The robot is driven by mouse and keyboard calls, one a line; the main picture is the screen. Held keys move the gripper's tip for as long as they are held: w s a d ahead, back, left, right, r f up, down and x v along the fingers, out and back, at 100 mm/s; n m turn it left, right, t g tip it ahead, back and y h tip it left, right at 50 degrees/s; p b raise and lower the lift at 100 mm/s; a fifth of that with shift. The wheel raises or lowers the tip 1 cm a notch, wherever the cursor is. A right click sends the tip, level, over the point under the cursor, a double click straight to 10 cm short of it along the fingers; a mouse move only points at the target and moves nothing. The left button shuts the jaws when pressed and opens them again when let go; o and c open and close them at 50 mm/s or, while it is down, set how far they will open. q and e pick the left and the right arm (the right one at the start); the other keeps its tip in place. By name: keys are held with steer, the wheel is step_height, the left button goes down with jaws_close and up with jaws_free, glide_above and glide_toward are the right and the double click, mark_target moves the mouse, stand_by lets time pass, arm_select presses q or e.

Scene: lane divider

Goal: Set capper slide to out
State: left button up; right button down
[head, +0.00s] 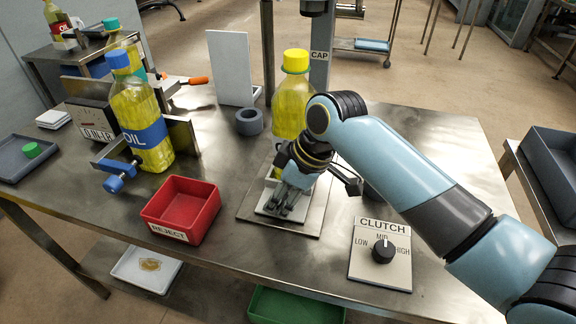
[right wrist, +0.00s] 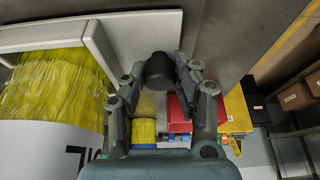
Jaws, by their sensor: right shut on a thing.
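The capper slide (head: 264,210) is a pale carriage on a metal base plate (head: 246,218), below the post marked CAP (head: 319,56). An oil bottle with a yellow cap (head: 294,92) stands upright at the slide, its lower part partly hidden by my right gripper (head: 285,203). In the right wrist view, the fingers of that gripper (right wrist: 158,85) are closed around a black knob (right wrist: 158,68). The knob is hidden in the head view. The bottle (right wrist: 50,85) and a pale wall (right wrist: 102,52) are close to the left there. My left gripper is not in view.
A red REJECT bin (head: 182,208) stands left of the slide. The CLUTCH panel (head: 380,265) with its black dial (head: 382,249) is at the front right. A grey ring (head: 249,121) and a blue-capped bottle (head: 138,112) in a holder are farther left.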

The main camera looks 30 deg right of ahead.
steer(key=s+a+p, duration=0.2)
steer(key=s+a, duration=0.1)
steer(key=shift+a, duration=0.25)
steer(key=shift+s+a+p, duration=0.1)
steer(key=shift+a+p, duration=0.05)
steer(key=shift+p, duration=0.2)
steer(key=shift+f, duration=0.1)
steer(key=c, duration=1.3)
jaws_free()
steer(key=o, duration=0.3)
steer(key=shift+s+a, duration=0.1)
steer(key=shift+a, duration=0.05)
